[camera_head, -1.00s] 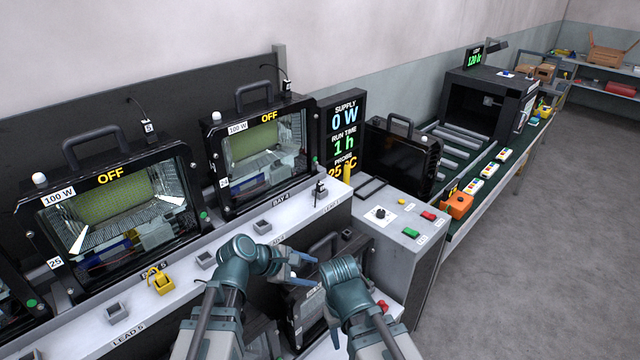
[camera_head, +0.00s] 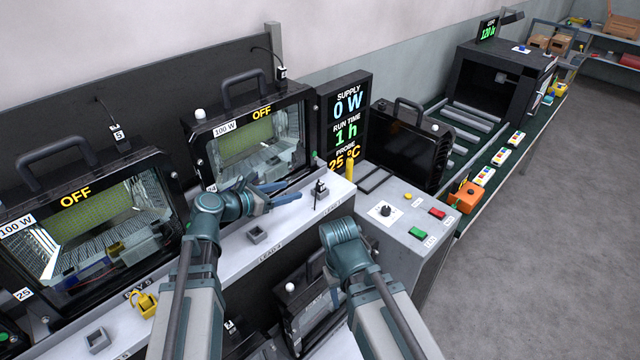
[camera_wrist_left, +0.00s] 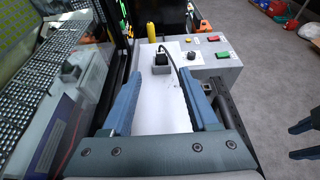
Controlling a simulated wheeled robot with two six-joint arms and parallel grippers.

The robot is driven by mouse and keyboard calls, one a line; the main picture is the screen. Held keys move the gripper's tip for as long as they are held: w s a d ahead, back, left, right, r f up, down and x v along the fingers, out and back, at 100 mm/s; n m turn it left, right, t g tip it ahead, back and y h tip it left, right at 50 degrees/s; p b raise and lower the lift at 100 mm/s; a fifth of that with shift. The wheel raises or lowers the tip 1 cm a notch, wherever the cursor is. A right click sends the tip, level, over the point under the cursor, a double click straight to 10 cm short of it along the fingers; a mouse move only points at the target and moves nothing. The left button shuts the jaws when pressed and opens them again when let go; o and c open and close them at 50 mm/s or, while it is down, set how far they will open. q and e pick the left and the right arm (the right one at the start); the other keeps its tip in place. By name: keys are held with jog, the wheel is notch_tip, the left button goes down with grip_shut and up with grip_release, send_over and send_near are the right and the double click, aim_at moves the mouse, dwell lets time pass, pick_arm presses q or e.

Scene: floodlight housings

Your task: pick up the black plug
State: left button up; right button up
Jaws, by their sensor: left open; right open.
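The black plug (camera_head: 320,189) stands upright in a grey holder near the right end of the light grey shelf (camera_head: 290,236). It also shows in the left wrist view (camera_wrist_left: 160,59), with a thin dark cable curving beside it. My left gripper (camera_head: 294,190) is open and empty to the left of the plug. In the left wrist view its fingers (camera_wrist_left: 160,78) point toward the plug, which lies beyond the tips, apart from them. My right gripper (camera_wrist_left: 291,142) shows partly at the right edge of that view, open and empty.
Floodlight housings (camera_head: 252,145) stand behind the shelf, close to my left arm. An empty grey holder (camera_head: 257,233) and a yellow plug (camera_head: 146,303) are on the shelf. A grey control box (camera_head: 398,206) with buttons and a yellow post (camera_head: 350,170) stand right of the plug.

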aim_at(319, 183)
pick_arm(q)
jog(key=b+x, duration=0.4)
jog(key=x, duration=0.9)
jog(key=shift+w+d+f+b, duration=0.15)
jog(key=shift+d+b, duration=0.1)
jog(key=shift+b, duration=0.05)
grip_shut()
